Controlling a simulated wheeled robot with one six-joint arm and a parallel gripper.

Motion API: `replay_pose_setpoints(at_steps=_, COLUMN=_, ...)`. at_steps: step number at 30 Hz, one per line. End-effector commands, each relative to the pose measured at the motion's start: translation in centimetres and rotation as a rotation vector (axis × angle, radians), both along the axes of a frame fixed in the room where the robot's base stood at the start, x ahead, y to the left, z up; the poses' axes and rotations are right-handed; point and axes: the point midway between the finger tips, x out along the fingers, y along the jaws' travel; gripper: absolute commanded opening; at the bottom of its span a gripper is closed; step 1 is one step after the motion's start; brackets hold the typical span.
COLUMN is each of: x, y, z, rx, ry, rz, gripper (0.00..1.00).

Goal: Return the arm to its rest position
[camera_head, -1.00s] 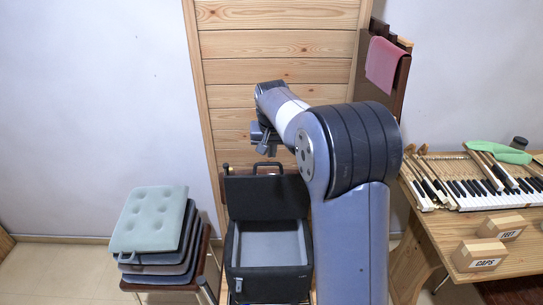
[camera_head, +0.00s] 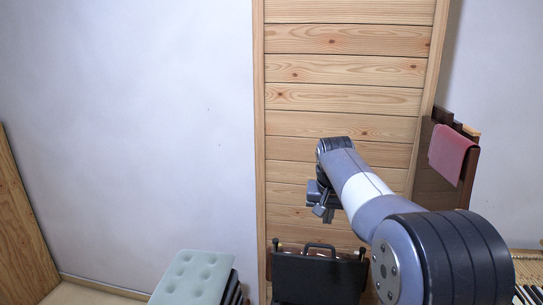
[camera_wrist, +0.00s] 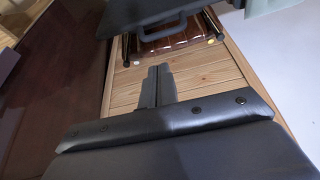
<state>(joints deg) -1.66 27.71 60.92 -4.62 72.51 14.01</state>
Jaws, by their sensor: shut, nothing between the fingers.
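My gripper (camera_head: 318,211) hangs at the end of my raised arm, in front of the wooden plank panel (camera_head: 345,70) and above the black case (camera_head: 318,279). In the wrist view my gripper's fingers (camera_wrist: 159,70) are together with nothing between them. The case's dark lid and handle (camera_wrist: 163,32) show at the top of the wrist view, apart from the fingers. The inside of the case is out of view in the head view.
Stacked cushions (camera_head: 192,279) stand left of the case. A pink cloth (camera_head: 452,153) hangs over a dark wooden piece at the right. Piano keys (camera_head: 530,294) show at the lower right corner. The white wall (camera_head: 150,120) at left is clear.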

Motion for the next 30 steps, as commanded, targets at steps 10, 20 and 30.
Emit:
replay_pose_setpoints(at_steps=10, x=1.9, y=-0.4, z=-5.8, rx=0.000, ry=0.005, rz=0.000, gripper=0.00)
replay_pose_setpoints(at_steps=20, x=4.1, y=-0.9, z=-9.6, rx=0.000, ry=0.000, rz=-0.001, gripper=0.00)
replay_pose_setpoints(at_steps=30, x=4.9, y=-1.0, z=-9.7, rx=0.000, ry=0.000, rz=0.000, gripper=0.00)
